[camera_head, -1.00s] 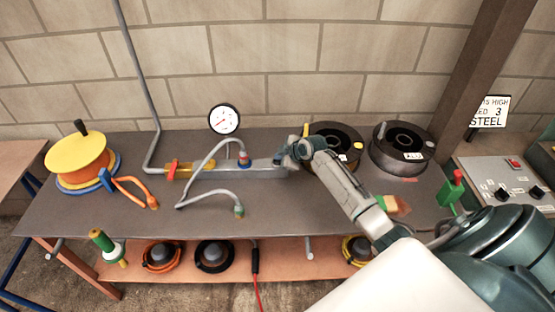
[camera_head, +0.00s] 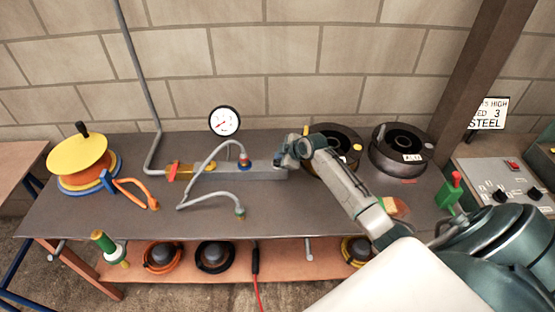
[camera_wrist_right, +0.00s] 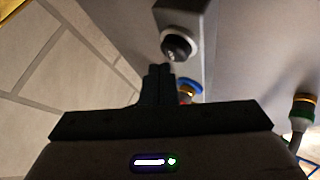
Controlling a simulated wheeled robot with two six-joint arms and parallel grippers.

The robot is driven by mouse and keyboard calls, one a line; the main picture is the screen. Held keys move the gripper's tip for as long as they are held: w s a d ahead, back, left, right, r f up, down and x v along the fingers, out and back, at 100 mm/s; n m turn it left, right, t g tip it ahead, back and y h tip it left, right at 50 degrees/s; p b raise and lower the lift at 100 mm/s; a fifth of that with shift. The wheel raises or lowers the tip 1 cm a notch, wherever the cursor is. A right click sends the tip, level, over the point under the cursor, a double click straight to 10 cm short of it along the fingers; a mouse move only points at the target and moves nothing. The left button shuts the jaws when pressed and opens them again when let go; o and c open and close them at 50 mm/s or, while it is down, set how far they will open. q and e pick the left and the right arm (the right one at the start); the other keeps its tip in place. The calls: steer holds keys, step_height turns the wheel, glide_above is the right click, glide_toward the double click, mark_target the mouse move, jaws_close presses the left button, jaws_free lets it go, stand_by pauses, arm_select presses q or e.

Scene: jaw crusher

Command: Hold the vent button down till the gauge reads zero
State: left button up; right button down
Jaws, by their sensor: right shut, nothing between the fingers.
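The pressure gauge (camera_head: 224,121) has a white round face and a red needle; it stands upright behind the grey manifold block (camera_head: 255,172). Its reading is too small to make out. My right gripper (camera_head: 281,160) is at the right end of the block and hides that end in the head view. In the right wrist view, a black button in a pale ring (camera_wrist_right: 178,45) sits on the block's end. The shut, empty fingers of my right gripper (camera_wrist_right: 160,69) are close beside it; I cannot tell whether they touch it. My left gripper is out of view.
A grey hose (camera_head: 208,193) loops over the bench front. Black rings (camera_head: 402,150) stand right of the block. An orange-yellow reel (camera_head: 80,160) is at the left. A control panel (camera_head: 508,180) is at the far right. The front middle of the bench (camera_head: 300,215) is clear.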

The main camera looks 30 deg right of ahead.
steer(key=shift+r, duration=0.3)
step_height(320, 180, up, 5)
steer(key=p, duration=0.4)
steer(key=shift+f, duration=0.1)
stand_by(0.4)
